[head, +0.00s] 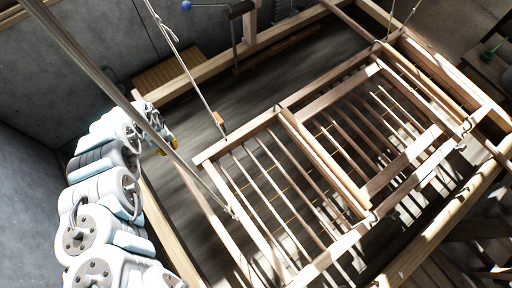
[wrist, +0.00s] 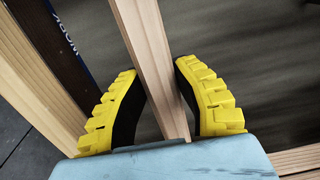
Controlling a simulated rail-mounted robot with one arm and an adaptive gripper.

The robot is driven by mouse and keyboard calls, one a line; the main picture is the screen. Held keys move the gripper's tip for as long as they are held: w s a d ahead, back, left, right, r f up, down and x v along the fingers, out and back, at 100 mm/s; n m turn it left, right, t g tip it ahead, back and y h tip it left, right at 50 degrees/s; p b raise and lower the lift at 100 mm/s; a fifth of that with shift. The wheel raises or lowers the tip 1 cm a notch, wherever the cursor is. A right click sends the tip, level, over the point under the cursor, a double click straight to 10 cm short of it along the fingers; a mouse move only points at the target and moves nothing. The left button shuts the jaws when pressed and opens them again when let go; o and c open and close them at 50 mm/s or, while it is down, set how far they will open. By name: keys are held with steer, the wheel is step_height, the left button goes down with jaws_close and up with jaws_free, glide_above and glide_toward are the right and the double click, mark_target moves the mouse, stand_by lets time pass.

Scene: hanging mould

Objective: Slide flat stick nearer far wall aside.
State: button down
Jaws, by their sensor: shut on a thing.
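In the wrist view my gripper (wrist: 157,70) has its yellow fingers with black pads on either side of a flat wooden stick (wrist: 150,50). It is shut on this stick, which runs from the top edge down to the pale blue palm. In the head view my gripper (head: 163,146) is at the end of my arm, left of the hanging wooden frame (head: 290,98) and partly behind a slanting metal rod. The held stick is hard to make out there. A thin brown stick (head: 203,202) runs down from near the gripper.
In the wrist view a thick pale beam (wrist: 38,75) runs left of the fingers, beside a dark lettered board (wrist: 62,32). A wooden piece (wrist: 298,160) is at lower right. In the head view ropes (head: 190,72) hold the slatted frame, and a concrete wall (head: 60,75) stands behind.

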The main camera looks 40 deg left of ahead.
steer(key=shift+s, duration=0.3)
steer(key=c, duration=0.8)
jaws_free()
steer(key=shift+s+a, duration=0.1)
steer(key=shift+s, duration=0.1)
steer(key=shift+w, duration=0.1)
steer(key=shift+r, duration=0.1)
steer(key=shift+w+a+r, duration=0.1)
steer(key=shift+r, duration=0.7)
step_height(320, 180, up, 10)
steer(key=shift+r, duration=0.1)
